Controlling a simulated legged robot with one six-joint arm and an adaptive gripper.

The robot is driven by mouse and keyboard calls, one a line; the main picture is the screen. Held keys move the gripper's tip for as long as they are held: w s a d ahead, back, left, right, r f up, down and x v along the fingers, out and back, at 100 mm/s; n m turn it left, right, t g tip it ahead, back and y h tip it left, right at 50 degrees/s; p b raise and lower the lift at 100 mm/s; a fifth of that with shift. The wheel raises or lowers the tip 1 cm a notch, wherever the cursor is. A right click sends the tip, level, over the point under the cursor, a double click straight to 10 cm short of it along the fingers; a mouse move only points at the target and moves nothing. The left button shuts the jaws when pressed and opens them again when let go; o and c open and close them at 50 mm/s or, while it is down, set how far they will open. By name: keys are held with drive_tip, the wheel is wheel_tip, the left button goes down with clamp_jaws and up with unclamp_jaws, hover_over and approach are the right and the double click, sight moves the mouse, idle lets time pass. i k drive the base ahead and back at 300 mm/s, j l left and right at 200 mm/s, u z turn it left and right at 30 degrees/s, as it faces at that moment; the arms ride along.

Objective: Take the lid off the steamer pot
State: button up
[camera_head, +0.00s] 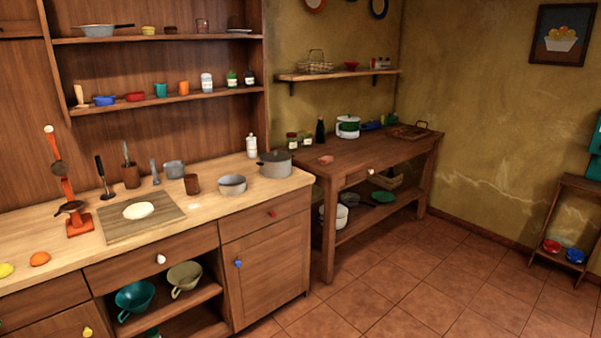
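A grey pot (275,165) stands at the right end of the light wooden counter (75,255). It seems to have a flat grey lid on top, with a handle showing at its left. A white and green lidded pot (348,127) stands at the back of the darker wooden table (365,158); its lid appears to be on. I cannot tell for sure which of these is the steamer pot. My gripper is not in view.
A small grey pan (232,185) and a brown cup (192,184) stand left of the grey pot, and a white bottle (252,146) behind it. A cutting board (142,214) lies farther left. The tiled floor (400,290) in front is clear.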

sight(274, 157)
drive_tip(key=i, duration=1)
drive_tip(key=i+l+u, duration=0.15)
drive_tip(key=i, duration=0.8)
drive_tip(key=i+l+u, duration=0.2)
drive_tip(key=i+u, duration=0.2)
drive_tip(key=i, duration=0.2)
drive_tip(key=i+l+u, duration=0.4)
drive_tip(key=i, duration=0.15)
drive_tip(key=i+l+u, duration=0.45)
drive_tip(key=i, duration=0.05)
